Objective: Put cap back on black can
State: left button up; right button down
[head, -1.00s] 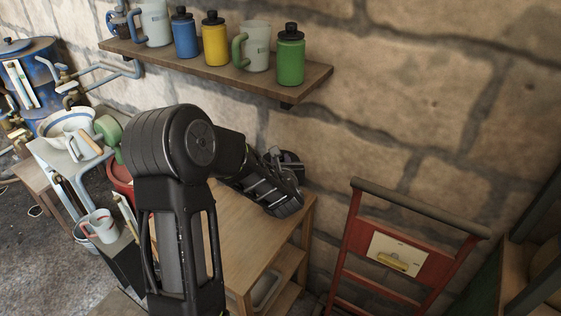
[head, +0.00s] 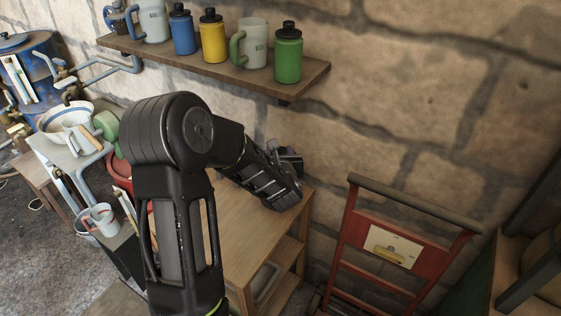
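One of my arms, which looks like the left, rises from the bottom left of centre and bends right over a wooden table (head: 240,262). Its forearm hides much of the tabletop. A dark shape (head: 289,160) shows behind the forearm's far end, near the wall. I cannot tell whether it is my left gripper or another object, and I see no clear fingertips. No black can and no loose cap can be made out. My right gripper is not in view.
A wall shelf (head: 300,82) holds mugs and blue, yellow and green (head: 288,55) bottles with black caps. A red hand truck (head: 377,243) leans at the right. A cluttered bench with a bowl (head: 66,117) and a mug (head: 101,218) stands left. The table's front right is clear.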

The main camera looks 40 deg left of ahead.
pick_arm(q)
jog(key=b+v, duration=0.1)
jog(key=v, duration=1)
jog(key=shift+b, duration=0.3)
jog(key=shift+f, duration=0.1)
jog(key=d+f+m+g+h, duration=0.2)
jog(key=d+f+m+h, duration=0.6)
jog(key=d+f+m, duration=1.1)
jog(key=s+d+f+m+g+h, duration=0.1)
jog(key=s+d+f+m+g, duration=0.1)
jog(key=s+d+f+m, duration=0.2)
jog(key=s+d+f+m+g+h, duration=0.2)
jog(key=s+d+f+m, duration=0.3)
jog(key=s+m, duration=0.5)
jog(key=s+d+f+m+g+h, duration=0.2)
jog(key=s+d+f+m+g, duration=0.2)
jog(key=m, duration=0.5)
notch_tip(320, 180, down, 4)
jog(key=s, duration=0.2)
jog(key=shift+s+d+m, duration=0.15)
jog(key=shift+s+m, duration=0.15)
jog(key=shift+s, duration=0.1)
jog(key=shift+s, duration=0.1)
